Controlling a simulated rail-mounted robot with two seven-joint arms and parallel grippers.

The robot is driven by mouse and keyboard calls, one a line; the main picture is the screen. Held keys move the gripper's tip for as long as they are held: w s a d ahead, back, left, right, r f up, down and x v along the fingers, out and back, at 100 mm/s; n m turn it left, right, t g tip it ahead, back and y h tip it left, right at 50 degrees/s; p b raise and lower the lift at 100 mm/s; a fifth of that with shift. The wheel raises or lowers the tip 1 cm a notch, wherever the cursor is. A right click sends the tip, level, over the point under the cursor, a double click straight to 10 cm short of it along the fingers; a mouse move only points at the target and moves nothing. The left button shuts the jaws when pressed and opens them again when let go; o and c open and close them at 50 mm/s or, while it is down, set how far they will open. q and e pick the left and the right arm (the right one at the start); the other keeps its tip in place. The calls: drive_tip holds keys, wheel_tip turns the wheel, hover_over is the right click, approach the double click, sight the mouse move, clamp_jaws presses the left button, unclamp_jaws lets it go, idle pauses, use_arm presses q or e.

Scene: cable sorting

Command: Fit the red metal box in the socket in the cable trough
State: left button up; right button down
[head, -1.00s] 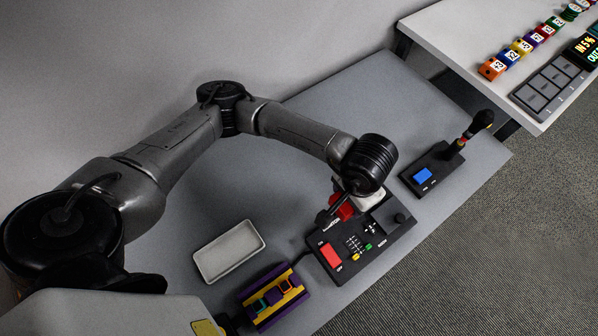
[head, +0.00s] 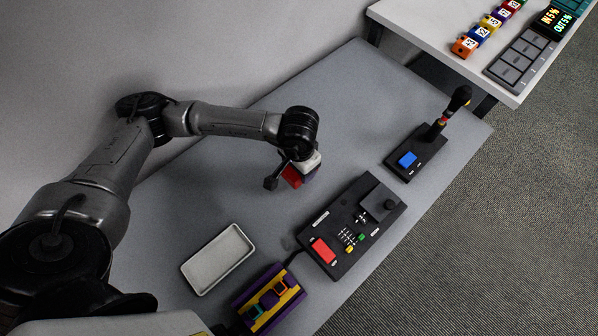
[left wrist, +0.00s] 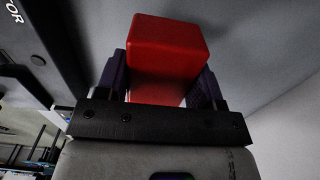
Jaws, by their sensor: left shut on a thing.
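My left gripper (head: 287,172) is shut on the red metal box (head: 292,177) and holds it over the grey table, up and left of the black control panel. In the left wrist view the red box (left wrist: 166,50) sits between the two dark fingers of the left gripper (left wrist: 165,85). A purple and yellow trough-like unit (head: 287,310) with coloured square frames lies at the table's near edge, well below the gripper in the picture. I cannot tell which part of it is the socket. My right gripper is not in view.
A black control panel (head: 342,257) with a red switch (head: 323,251) lies between gripper and front edge. An empty white tray (head: 218,259) lies left of it. A smaller black box (head: 428,152) with a lever stands at right. The table behind the gripper is clear.

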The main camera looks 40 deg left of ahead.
use_arm(q)
drive_tip(key=shift+f+b, duration=0.45)
drive_tip(key=shift+f, duration=1.4)
drive_tip(key=shift+f, duration=0.1)
drive_tip(key=o, duration=0.6)
drive_tip(key=shift+f, duration=0.1)
drive_tip(key=o, duration=0.5)
drive_tip(key=shift+c, duration=0.2)
drive_tip(key=shift+r+p, duration=0.3)
drive_tip(key=shift+r, duration=0.35)
drive_tip(key=shift+o, duration=0.4)
wheel_tip(320, 180, up, 7)
drive_tip(key=p, duration=0.3)
drive_tip(key=shift+f, duration=0.15)
